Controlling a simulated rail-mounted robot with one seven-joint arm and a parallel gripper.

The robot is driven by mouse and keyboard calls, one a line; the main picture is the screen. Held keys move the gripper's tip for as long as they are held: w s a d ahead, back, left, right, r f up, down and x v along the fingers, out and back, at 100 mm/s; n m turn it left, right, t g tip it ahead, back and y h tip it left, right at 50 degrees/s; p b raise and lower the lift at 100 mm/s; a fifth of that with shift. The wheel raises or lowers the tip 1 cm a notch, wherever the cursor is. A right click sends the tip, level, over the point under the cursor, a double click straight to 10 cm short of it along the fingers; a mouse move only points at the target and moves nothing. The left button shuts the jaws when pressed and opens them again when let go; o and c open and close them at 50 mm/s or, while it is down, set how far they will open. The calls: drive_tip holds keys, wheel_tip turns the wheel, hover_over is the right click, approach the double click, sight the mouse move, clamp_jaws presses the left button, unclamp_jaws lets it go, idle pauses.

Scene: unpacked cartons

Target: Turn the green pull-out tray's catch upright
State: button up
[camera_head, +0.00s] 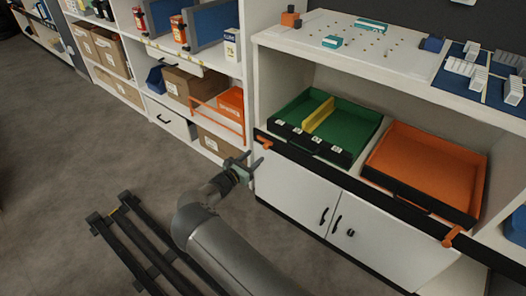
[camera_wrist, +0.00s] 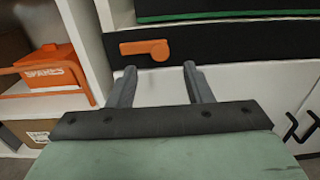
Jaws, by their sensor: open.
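The green pull-out tray (camera_head: 352,120) sits in the cabinet's open bay, with a black front and a yellow divider in it. An orange catch (camera_head: 263,139) is on the black strip at the tray's left front. In the wrist view the catch (camera_wrist: 146,49) lies flat, its round end at right and its arm pointing left. My gripper (camera_head: 254,161) is open and empty, just in front of the catch and a little below it. In the wrist view its two fingertips (camera_wrist: 159,68) are under the catch and apart from it. A strip of the tray's green edge (camera_wrist: 225,15) shows above.
An orange tray (camera_head: 428,168) stands right of the green one, with a second orange catch (camera_head: 453,236) at its right front. White doors (camera_head: 300,190) with black handles are below the strip. A shelf with an orange box (camera_wrist: 50,70) and orange bar is at left.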

sight(265, 147)
drive_tip(key=b+x, duration=0.1)
drive_tip(key=x, duration=0.6)
drive_tip(key=c, duration=1)
